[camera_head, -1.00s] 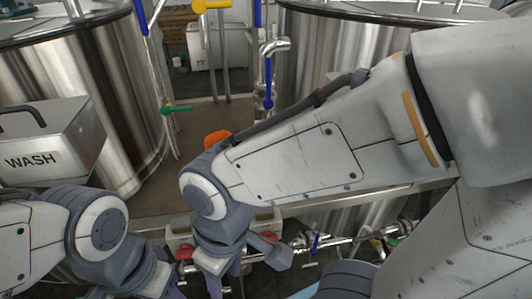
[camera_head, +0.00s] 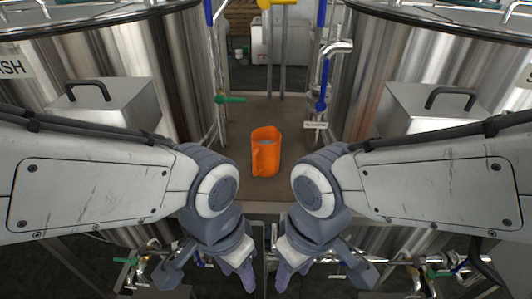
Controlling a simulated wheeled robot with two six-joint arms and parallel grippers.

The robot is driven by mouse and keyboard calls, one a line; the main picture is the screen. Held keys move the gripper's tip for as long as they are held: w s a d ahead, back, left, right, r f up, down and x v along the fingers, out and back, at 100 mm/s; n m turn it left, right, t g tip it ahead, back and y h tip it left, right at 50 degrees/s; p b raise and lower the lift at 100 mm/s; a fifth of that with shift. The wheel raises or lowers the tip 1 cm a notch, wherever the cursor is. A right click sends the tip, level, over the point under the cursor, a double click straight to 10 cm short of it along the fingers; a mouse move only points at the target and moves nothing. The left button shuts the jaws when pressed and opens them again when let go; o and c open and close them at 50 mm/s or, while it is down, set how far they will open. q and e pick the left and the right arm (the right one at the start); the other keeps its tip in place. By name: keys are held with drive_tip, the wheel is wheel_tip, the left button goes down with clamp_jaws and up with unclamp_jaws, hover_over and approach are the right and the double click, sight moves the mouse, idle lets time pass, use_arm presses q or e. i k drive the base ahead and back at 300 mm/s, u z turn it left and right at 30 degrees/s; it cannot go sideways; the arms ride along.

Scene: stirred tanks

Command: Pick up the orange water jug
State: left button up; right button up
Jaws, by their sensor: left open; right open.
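The orange water jug (camera_head: 265,153) stands upright on the brown platform (camera_head: 240,194) between two steel tanks, in the middle of the head view. Its open top faces up and its handle side faces me. My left gripper (camera_head: 206,279) is low in the view, left of and nearer to me than the jug. My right gripper (camera_head: 316,279) is low on the other side, right of and nearer than the jug. Both are open, empty and apart from the jug, pointing downward below the platform's front edge.
Large steel tanks (camera_head: 150,60) and (camera_head: 400,60) flank the platform. Steel boxes with dark handles (camera_head: 100,104) and (camera_head: 435,112) stand on either side. Pipes run below the platform.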

sight(266, 141)
drive_tip(key=k, duration=0.5)
drive_tip(key=u, duration=0.2)
drive_tip(key=i, duration=0.95)
drive_tip(key=u, duration=0.75)
